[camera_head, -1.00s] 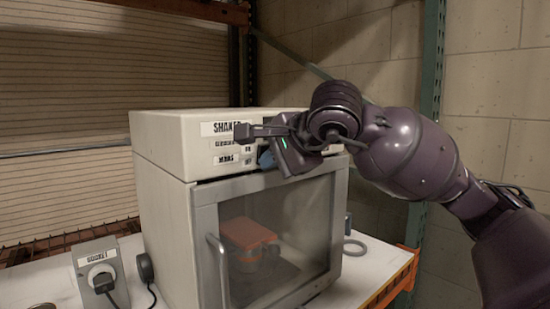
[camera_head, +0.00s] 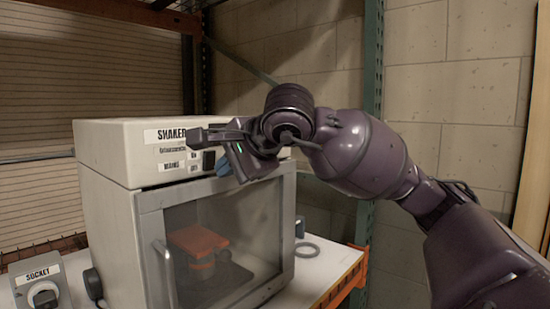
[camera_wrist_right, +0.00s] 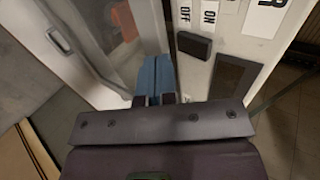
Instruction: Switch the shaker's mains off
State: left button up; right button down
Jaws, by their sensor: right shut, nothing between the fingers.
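The shaker (camera_head: 108,150) is a pale box with a glazed front door and a "SHAKER" label, in the head view. A "MAINS" label (camera_head: 172,167) is on its front panel. In the wrist view a black switch (camera_wrist_right: 194,45) sits on the pale panel beside "OFF" and "ON" labels (camera_wrist_right: 208,14); its setting cannot be told. My right gripper (camera_head: 222,163) is in front of the panel, right of the label. Its blue fingertips (camera_wrist_right: 154,78) are shut and empty, beside the switch in the wrist view; contact cannot be told. My left gripper is out of view.
A grey socket box (camera_head: 40,282) stands left of the shaker on a white bench (camera_head: 325,262). An orange-topped object (camera_head: 197,240) is behind the door glass. The door handle (camera_head: 163,270) stands out at the front. A green rack post (camera_head: 371,80) is behind my right arm.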

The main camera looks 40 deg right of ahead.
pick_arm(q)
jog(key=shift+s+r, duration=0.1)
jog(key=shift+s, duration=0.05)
pick_arm(e)
jog(key=s+f+v, duration=0.1)
jog(key=v, duration=0.9)
jog(key=shift+f, duration=0.4)
jog(key=shift+s+d, duration=0.1)
